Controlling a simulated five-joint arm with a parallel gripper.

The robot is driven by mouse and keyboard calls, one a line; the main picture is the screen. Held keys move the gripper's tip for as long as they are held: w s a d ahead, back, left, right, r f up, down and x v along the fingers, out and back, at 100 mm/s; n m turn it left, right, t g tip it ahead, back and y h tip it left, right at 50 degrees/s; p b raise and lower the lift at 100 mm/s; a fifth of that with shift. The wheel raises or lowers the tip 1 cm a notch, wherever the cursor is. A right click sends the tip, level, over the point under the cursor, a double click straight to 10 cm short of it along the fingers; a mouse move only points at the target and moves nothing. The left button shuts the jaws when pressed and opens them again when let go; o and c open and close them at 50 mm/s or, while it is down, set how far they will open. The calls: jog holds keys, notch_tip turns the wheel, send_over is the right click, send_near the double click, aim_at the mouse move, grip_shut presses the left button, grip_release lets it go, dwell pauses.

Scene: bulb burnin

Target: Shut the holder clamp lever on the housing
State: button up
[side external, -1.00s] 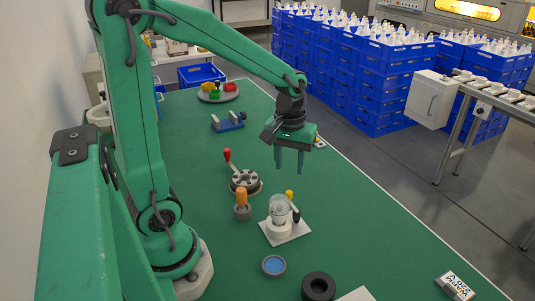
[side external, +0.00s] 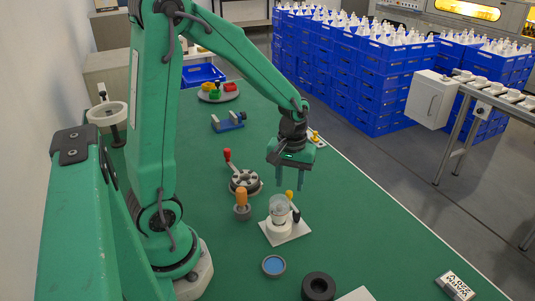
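A white holder (side external: 287,233) stands on its square base plate in the middle of the bench. A translucent grey housing (side external: 279,208) sits upright in it. A black lever handle (side external: 296,214) stands roughly upright at the housing's right side, and a yellow tip (side external: 289,194) shows behind the housing. I cannot tell how the two join or whether the lever touches the housing. My gripper (side external: 286,184) points down above and behind the housing, with its two fingers apart and nothing between them. It appears clear of the lever.
A round grey fixture with a red-handled lever (side external: 228,156) stands left of my gripper. An orange-handled tool (side external: 241,198) stands left of the housing. A blue-topped dish (side external: 274,265) and a black ring (side external: 318,286) lie in front. The bench's right side is mostly clear.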

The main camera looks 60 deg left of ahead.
aim_at(289, 192)
jog(key=shift+f, duration=1.55)
grip_shut()
